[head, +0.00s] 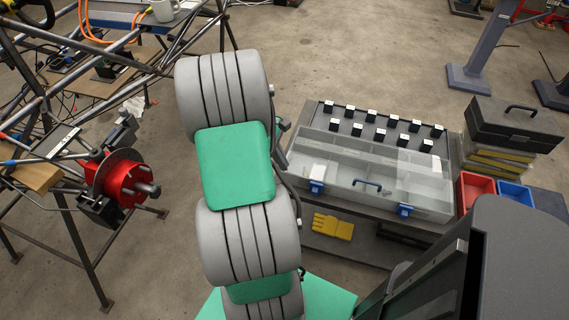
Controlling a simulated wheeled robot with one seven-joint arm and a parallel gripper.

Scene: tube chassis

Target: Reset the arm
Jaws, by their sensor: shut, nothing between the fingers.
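My arm, with grey ribbed links and green pads, rises through the middle of the head view. My gripper cannot be made out; the arm may hide it. A few small dark parts show along the arm's right edge, and I cannot tell what they are. No held object shows.
A tube chassis (75,232) with a red hub (118,180) stands close on the left. On the right, a low bench carries a clear-lidded organizer case (375,180), red (474,190) and blue (516,193) bins and a black toolbox (513,122). Yellow gloves (333,227) lie below. Open floor shows behind.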

